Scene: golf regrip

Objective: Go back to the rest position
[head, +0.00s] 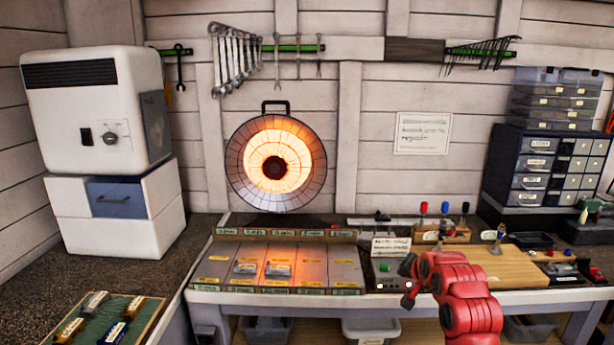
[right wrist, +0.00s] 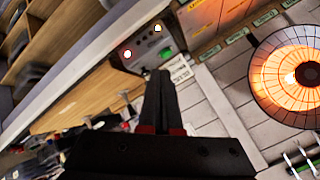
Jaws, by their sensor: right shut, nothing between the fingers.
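My right gripper (head: 408,282) is at the end of the red arm, over the front of the workbench, just right of the grey laned rack. In the right wrist view its two dark fingers (right wrist: 160,92) are pressed together with nothing between them. A small grey control box (right wrist: 146,46) with a green button, a red light and a white light lies beyond the fingertips; it also shows in the head view (head: 385,268), left of the gripper. My left gripper is not in view.
The grey rack (head: 215,262) holds a small labelled block (head: 278,270). A glowing round heater (head: 276,165) stands behind it. A wooden board (head: 505,265) and small tools lie to the right. A green tray (head: 92,330) holds several labelled blocks at front left.

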